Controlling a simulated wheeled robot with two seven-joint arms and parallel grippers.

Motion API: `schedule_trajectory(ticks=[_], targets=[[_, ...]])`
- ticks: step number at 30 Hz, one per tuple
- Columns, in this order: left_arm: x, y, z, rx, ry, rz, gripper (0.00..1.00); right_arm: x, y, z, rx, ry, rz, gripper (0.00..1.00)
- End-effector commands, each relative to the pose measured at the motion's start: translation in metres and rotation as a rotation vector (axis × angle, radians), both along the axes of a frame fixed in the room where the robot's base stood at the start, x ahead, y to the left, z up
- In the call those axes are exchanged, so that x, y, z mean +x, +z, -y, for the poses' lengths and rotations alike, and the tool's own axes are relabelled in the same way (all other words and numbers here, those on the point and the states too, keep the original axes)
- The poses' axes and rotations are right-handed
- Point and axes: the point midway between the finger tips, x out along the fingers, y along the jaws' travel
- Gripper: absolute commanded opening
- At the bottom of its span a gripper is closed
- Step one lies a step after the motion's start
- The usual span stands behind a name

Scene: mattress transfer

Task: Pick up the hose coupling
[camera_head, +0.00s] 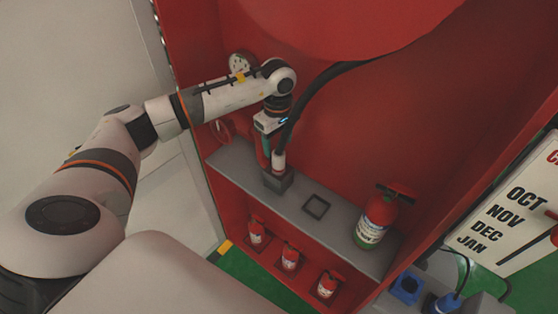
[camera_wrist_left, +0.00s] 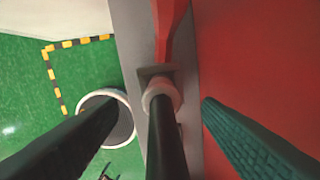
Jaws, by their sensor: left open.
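The hose coupling (camera_head: 279,159) is a small pale and reddish end piece on a black hose. It stands upright at a dark square holder (camera_head: 278,180) on the grey shelf. In the left wrist view the coupling (camera_wrist_left: 161,94) shows as a pale pink ring, with the black hose (camera_wrist_left: 167,145) running toward the camera. My left gripper (camera_head: 272,150) is at the coupling, pointing down. Its two dark fingers are open, one on each side of the hose and coupling, with visible gaps. My right gripper is not in view.
The grey shelf (camera_head: 240,165) sits inside a red cabinet (camera_head: 420,110). An empty square holder (camera_head: 316,206) and a large extinguisher (camera_head: 375,218) stand to the right. Several small extinguishers (camera_head: 290,256) sit below. A red reel (camera_head: 345,25) hangs above.

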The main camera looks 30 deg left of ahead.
Motion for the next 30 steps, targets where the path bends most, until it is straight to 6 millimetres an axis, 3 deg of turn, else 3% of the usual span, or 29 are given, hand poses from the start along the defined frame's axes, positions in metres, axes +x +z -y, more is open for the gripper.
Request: schedule_trajectory(ticks=[5,10,15,22,30], targets=[[-0.001,-0.011,0.001,-0.001,0.001,-0.003,0.59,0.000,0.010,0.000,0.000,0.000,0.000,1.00],[-0.001,-0.035,0.004,-0.002,0.001,-0.006,0.59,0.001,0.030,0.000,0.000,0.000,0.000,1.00],[0.000,-0.055,0.003,-0.002,0.000,0.000,0.59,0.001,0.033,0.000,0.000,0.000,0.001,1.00],[0.000,-0.058,0.003,-0.001,0.000,0.001,0.59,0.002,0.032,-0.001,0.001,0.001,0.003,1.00],[0.000,-0.058,0.003,-0.001,0.001,0.001,0.17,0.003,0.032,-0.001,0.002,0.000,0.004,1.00]])
